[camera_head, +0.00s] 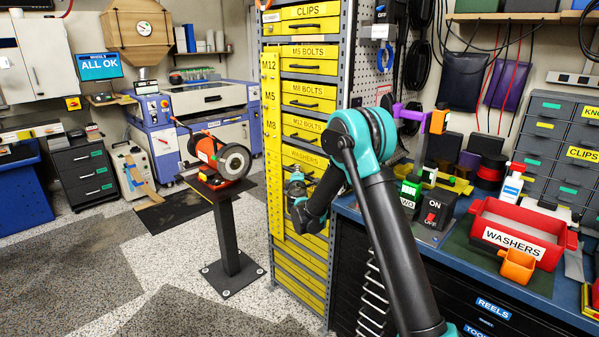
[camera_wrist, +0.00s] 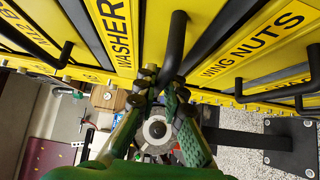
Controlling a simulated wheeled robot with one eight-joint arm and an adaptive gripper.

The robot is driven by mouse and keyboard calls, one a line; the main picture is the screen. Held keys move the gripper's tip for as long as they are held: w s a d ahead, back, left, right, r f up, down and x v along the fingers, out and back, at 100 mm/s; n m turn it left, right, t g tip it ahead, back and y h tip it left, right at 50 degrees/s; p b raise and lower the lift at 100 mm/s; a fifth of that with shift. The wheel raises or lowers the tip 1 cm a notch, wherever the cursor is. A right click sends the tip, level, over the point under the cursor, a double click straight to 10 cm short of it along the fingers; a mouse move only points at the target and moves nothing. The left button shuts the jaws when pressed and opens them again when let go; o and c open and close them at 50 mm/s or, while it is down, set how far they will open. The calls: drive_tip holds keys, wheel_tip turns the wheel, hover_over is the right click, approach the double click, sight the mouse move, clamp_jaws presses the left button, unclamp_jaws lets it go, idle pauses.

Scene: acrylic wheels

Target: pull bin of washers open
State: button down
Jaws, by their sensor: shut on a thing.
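The yellow washers bin (camera_head: 303,157) is a drawer front in the tall yellow stack. Its label shows in the wrist view (camera_wrist: 115,32), with its black bar handle (camera_wrist: 175,45) beside it. My gripper (camera_head: 297,177) is at the front of this bin, below its label. In the wrist view, the green-and-black fingers of my gripper (camera_wrist: 162,88) are closed around the end of the handle. The handle is hidden in the head view by my gripper and arm. I cannot tell whether the bin stands out from its neighbours.
The wing nuts bin (camera_wrist: 250,52) adjoins the washers bin. A bench grinder on a pedestal (camera_head: 228,220) stands left of the stack. A workbench (camera_head: 420,240) is at the right, with a red bin (camera_head: 525,232) also labelled washers.

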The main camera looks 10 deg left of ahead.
drive_tip(key=s+a, duration=1.1)
drive_tip(key=s, duration=0.4)
drive_tip(key=shift+a, duration=0.3)
drive_tip(key=c, duration=1.6)
unclamp_jaws()
drive_tip(key=shift+w, duration=0.1)
drive_tip(key=s+d, duration=0.1)
drive_tip(key=s, duration=1.1)
drive_tip(key=shift+d, duration=0.25)
